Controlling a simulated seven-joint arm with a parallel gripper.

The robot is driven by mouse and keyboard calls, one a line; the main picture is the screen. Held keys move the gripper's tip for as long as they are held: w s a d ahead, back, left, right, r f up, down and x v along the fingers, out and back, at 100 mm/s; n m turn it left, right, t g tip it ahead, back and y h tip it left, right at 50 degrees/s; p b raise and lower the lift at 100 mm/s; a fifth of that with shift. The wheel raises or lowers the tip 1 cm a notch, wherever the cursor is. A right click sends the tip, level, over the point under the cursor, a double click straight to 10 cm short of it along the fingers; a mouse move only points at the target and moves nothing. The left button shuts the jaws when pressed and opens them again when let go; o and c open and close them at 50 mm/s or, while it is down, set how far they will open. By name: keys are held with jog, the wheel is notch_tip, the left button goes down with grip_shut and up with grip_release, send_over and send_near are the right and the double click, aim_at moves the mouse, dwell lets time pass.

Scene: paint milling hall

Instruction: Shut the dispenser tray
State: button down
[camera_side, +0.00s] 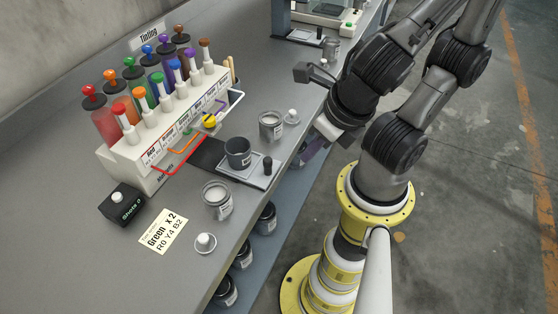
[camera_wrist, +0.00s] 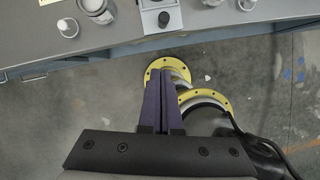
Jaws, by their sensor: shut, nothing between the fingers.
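The dispenser (camera_side: 150,148) is a cream rack with several coloured plungers and bottles. Its dispenser tray (camera_side: 207,153) is pulled out toward the bench's front edge, dark near the rack and pale grey at the front end. A dark grey can (camera_side: 238,152) stands on it. A small black knob (camera_side: 267,165) rises from the front end; the knob also shows in the wrist view (camera_wrist: 164,18). My gripper (camera_side: 305,160) has purple fingers, shut and empty, off the bench's front edge and apart from the tray. The wrist view shows the fingertips (camera_wrist: 164,72) together above the floor.
An open paint can (camera_side: 217,200) and white-knobbed lid (camera_side: 205,243) stand left of the tray's front. Another can (camera_side: 271,125) and lid (camera_side: 292,117) stand to its right. A black counter box (camera_side: 121,204) and recipe card (camera_side: 162,232) lie left. Cans (camera_side: 242,255) fill a lower shelf.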

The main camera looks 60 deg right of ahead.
send_near(271, 173)
notch_tip(271, 173, down, 4)
jog(key=s, duration=0.2)
jog(key=shift+w+d+r, duration=0.1)
jog(key=shift+w+d, duration=0.1)
jog(key=shift+w, duration=1.45)
jog(key=shift+w, duration=0.1)
jog(key=w, duration=0.9)
jog(key=shift+w, duration=0.35)
jog(key=shift+r, duration=0.1)
